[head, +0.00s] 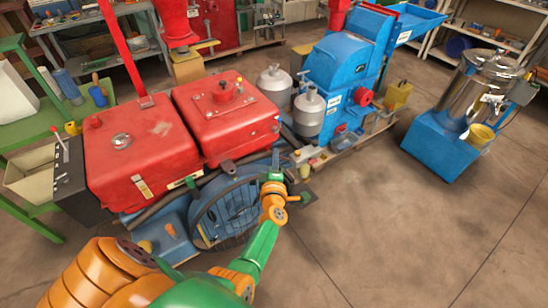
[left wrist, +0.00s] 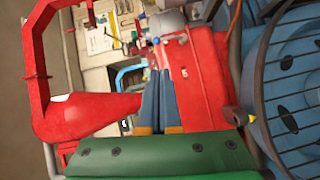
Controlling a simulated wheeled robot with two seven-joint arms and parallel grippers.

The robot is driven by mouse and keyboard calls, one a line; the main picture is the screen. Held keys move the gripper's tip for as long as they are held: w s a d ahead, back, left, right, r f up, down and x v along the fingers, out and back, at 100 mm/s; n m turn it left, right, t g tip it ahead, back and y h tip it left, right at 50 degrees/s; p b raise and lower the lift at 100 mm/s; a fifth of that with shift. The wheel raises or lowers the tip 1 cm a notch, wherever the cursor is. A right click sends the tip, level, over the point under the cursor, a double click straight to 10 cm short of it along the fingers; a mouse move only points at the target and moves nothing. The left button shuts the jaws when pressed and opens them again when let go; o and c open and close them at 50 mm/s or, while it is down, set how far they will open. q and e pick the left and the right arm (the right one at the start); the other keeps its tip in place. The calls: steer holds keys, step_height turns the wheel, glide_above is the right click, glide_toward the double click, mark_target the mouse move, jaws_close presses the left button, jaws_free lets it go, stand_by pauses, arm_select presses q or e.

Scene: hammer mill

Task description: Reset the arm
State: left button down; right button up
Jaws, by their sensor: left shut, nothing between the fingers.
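My left arm, green and orange, reaches in from the bottom left of the head view. Its gripper (head: 276,160) points away from me, over the front of the red and blue machine, beside the caged wheel (head: 228,210). In the left wrist view the two blue-grey fingers (left wrist: 157,75) lie side by side, shut with nothing between them. A red housing (left wrist: 208,75) shows behind them; I cannot tell whether they touch it. My right gripper is in neither view.
Two red tanks (head: 140,160) top the machine close to my left arm. Two grey canisters (head: 309,112) and a blue mill (head: 345,65) stand behind. A steel vessel on a blue base (head: 440,145) is at right. The floor (head: 400,240) at lower right is clear.

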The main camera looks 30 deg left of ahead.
arm_select(q)
steer(key=s+d+f+m+g+h+p, duration=0.1)
steer(key=s+d+f+m+g+h, duration=0.25)
steer(key=s+d+f+m, duration=0.55)
steer(key=s+d+f+m+g+h+p, duration=0.25)
steer(key=s+f+m+h, duration=0.25)
steer(key=s+f+m, duration=0.5)
steer(key=s+f+m+g, duration=0.3)
steer(key=s+f, duration=0.1)
steer(key=s, duration=0.7)
steer(key=s+f+m+g, duration=0.3)
steer(key=s+f+g, duration=0.1)
steer(key=s, duration=0.8)
steer(key=shift+a+f+m, duration=0.3)
steer(key=shift+a+f, duration=0.05)
steer(key=shift+f, duration=0.35)
steer(key=shift+h, duration=0.25)
